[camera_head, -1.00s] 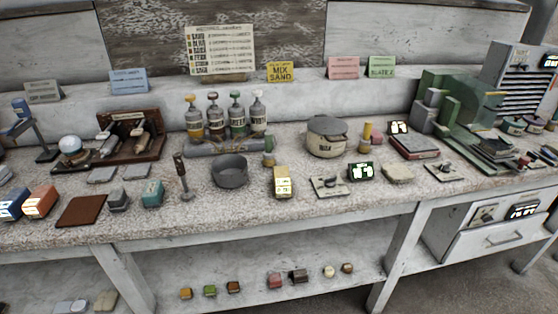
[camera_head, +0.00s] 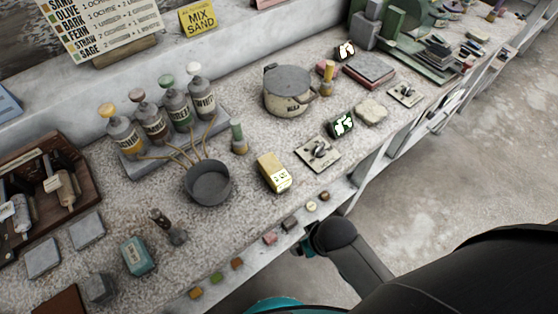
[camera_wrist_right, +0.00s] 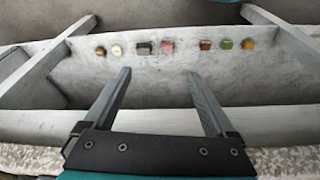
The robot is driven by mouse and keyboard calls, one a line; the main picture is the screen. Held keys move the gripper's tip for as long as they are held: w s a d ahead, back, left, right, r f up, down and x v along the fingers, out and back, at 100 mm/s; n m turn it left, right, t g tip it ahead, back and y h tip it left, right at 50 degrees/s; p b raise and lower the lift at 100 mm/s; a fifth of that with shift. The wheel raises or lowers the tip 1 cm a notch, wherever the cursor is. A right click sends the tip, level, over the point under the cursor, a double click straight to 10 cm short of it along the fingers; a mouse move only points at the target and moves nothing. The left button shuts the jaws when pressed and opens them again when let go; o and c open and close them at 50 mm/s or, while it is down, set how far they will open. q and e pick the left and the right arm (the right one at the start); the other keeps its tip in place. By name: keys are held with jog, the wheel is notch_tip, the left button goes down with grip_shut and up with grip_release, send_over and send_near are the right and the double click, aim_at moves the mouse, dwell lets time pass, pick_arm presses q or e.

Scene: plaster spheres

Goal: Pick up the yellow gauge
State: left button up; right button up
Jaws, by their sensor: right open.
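The yellow gauge (camera_head: 272,172) is a small yellow box with a lit white face on its front. It stands on the speckled bench top near the front edge, right of a dark round pan. My right gripper (camera_head: 306,244) is in front of the bench, nearer to me than the gauge and apart from it; the head view barely shows its fingers. In the right wrist view the two fingers (camera_wrist_right: 158,75) are wide apart with nothing between them. The gauge does not show there. My left gripper is not in view.
The dark pan (camera_head: 208,183) stands left of the gauge, and a plate with a small knob (camera_head: 318,153) lies to its right. A green-topped post (camera_head: 238,138) is behind. The bench's front edge runs between gripper and gauge.

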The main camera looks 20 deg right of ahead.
jog(key=w+a+r+n+y+p, duration=0.15)
jog(key=w+a+r, duration=0.35)
jog(key=r, duration=0.5)
jog(key=w+a+r+n+y+p, duration=0.1)
jog(key=w+a+r+p, duration=0.3)
jog(key=r, duration=0.6)
notch_tip(320, 180, up, 7)
jog(key=m+g+h, duration=0.2)
jog(key=g+h, duration=0.1)
send_over(274, 168)
jog(key=f, duration=0.3)
jog(key=f+b, duration=0.1)
jog(key=f, duration=0.2)
jog(key=f+b, duration=0.1)
jog(key=f, duration=0.3)
jog(key=shift+s, duration=0.25)
jog(key=f, duration=0.3)
jog(key=f+b, duration=0.1)
jog(key=f, duration=0.1)
jog(key=shift+w, duration=0.25)
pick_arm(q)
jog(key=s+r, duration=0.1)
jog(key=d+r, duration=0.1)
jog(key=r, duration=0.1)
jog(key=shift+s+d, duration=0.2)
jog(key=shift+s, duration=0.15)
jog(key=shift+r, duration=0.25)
pick_arm(e)
jog(key=shift+f, duration=0.3)
jog(key=shift+c, duration=0.2)
